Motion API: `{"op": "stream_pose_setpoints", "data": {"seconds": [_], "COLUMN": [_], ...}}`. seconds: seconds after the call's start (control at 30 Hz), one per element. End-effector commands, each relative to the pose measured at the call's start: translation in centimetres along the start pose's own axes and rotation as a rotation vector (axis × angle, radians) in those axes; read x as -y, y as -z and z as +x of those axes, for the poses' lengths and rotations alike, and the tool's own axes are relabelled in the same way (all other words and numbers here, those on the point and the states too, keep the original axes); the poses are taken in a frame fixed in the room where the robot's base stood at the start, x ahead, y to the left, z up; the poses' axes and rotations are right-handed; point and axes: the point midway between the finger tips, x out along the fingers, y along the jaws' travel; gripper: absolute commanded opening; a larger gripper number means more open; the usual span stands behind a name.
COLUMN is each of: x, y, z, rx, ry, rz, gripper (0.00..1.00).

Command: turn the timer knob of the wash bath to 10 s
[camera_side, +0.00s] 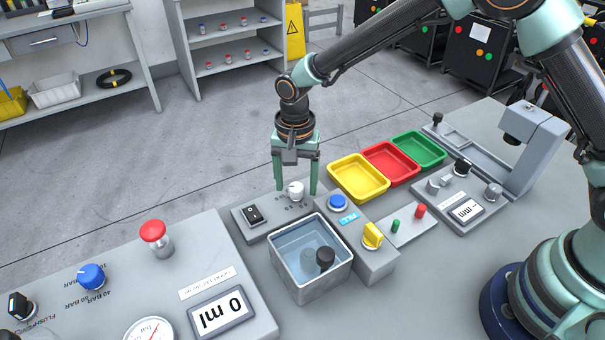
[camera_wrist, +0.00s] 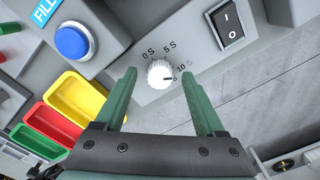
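The white round timer knob (camera_wrist: 160,74) sits on the grey panel of the wash bath, with 0 S, 5 S and 10 S printed around it. Its dark pointer line points right, close to the 10 S label. In the side view the knob (camera_side: 295,191) is behind the water-filled bath (camera_side: 311,293). My gripper (camera_side: 297,190) points down over the knob. It is open, with one green finger on each side of the knob and a gap to both. In the wrist view the gripper (camera_wrist: 160,76) also frames the knob. I cannot tell how low the fingertips are.
A black rocker switch (camera_side: 253,213) is left of the knob, and a blue FILL button (camera_side: 338,203) is right of it. A yellow knob (camera_side: 372,235) is on the bath's right side. Yellow, red and green trays (camera_side: 358,177) stand behind on the right.

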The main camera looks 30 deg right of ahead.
Motion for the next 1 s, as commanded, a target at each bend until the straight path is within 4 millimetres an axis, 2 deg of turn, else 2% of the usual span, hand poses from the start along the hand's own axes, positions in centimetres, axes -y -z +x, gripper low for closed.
{"op": "stream_pose_setpoints", "data": {"seconds": [0.13, 0.27, 0.5, 0.7, 0.83, 1.0], "x": [0.0, 0.1, 0.1, 0.1, 0.0, 0.0], "y": [0.0, 0.0, 0.1, 0.0, 0.0, 0.0], "z": [-0.5, -2.2, -7.2, -10.5, -11.7, -12.1], "rx": [0.0, -0.001, -0.002, -0.002, -0.001, 0.0], "ry": [0.001, 0.003, 0.005, 0.004, 0.001, 0.0], "rz": [0.0, 0.0, 0.0, 0.0, 0.0, 0.0], "gripper": [0.72, 0.72, 0.72, 0.72, 0.72, 0.72]}}
